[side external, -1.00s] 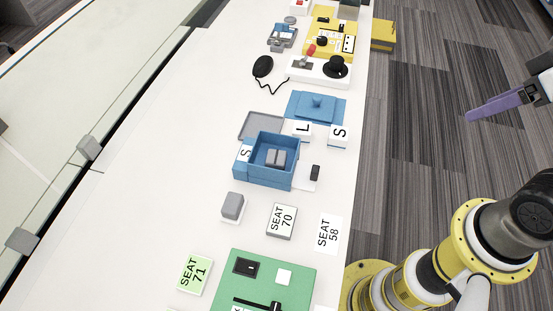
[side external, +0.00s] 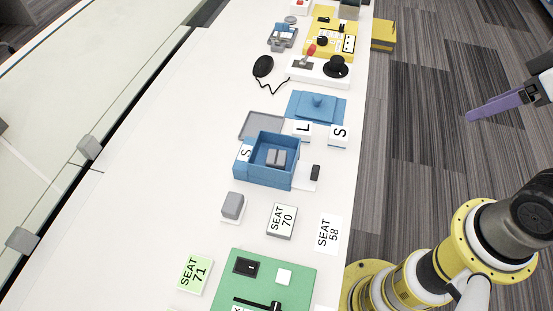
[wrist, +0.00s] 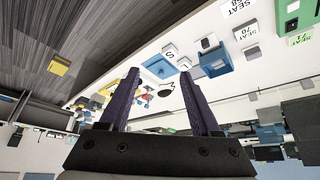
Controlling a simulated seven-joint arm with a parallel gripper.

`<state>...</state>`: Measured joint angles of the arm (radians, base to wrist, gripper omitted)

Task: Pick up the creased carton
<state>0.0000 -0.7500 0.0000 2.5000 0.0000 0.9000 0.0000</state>
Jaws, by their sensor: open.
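No box is clearly marked as the creased carton. The closest match is a grey block (side external: 276,158) with a line down its middle, lying inside the open blue box (side external: 262,178); I cannot tell if the line is a crease. The blue box also shows in the wrist view (wrist: 214,64); its inside is too small to make out there. My gripper (wrist: 158,72) is open and empty, its two purple fingers spread apart. In the side view my gripper (side external: 468,116) is off to the right, over the floor, well away from the table's boxes.
Near the blue box are a blue lid (side external: 317,107), S and L blocks (side external: 339,137), a black piece (side external: 315,172) and a grey box (side external: 232,205). Seat cards (side external: 282,220) and a green panel (side external: 283,268) lie nearer. A lever panel (side external: 320,71) stands beyond. The table's left side is clear.

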